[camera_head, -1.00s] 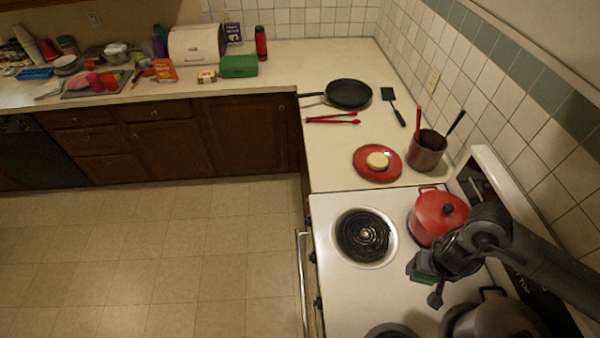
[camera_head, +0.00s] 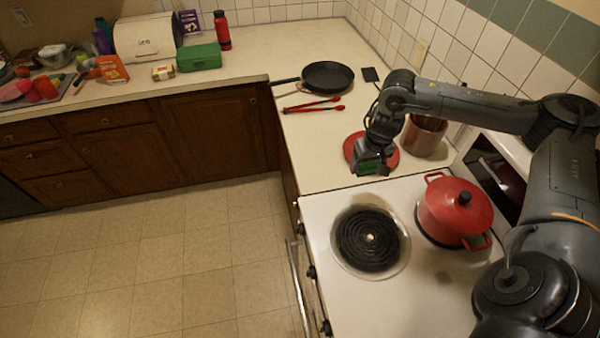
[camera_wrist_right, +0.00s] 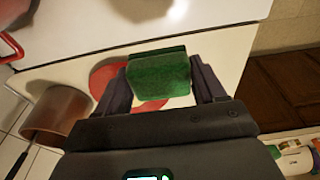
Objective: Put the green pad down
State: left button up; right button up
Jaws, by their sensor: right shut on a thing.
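The green pad (camera_wrist_right: 160,75) is a small green block held between the two fingers of my right gripper (camera_wrist_right: 160,82) in the right wrist view. In the head view the right gripper (camera_head: 369,165) is shut on the green pad (camera_head: 367,168), above the front edge of the red plate (camera_head: 394,160) near the stove's back edge. The gripper hides much of the plate, and the round yellowish item on it is not visible now. The red plate also shows behind the pad in the right wrist view (camera_wrist_right: 104,79). My left gripper is not in view.
The stove has a bare coil burner (camera_head: 370,238) and a red lidded pot (camera_head: 455,210). A brown utensil crock (camera_head: 424,136) stands right of the plate. Red tongs (camera_head: 312,104) and a black pan (camera_head: 328,76) lie farther back. Counter left of the plate is clear.

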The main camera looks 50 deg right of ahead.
jog(key=p, duration=0.1)
send_over(325, 174)
jog(key=s, duration=0.2)
jog(key=f, duration=0.6)
jog(key=shift+w+a+f, duration=0.1)
jog(key=shift+w+a, duration=0.05)
jog(key=shift+w, duration=0.05)
jog(key=shift+w+f, duration=0.3)
jog(key=shift+w, duration=0.2)
jog(key=shift+f+b, duration=1.35)
jog(key=shift+f, duration=0.8)
jog(key=shift+w+r, duration=0.1)
jog(key=o, duration=1.1)
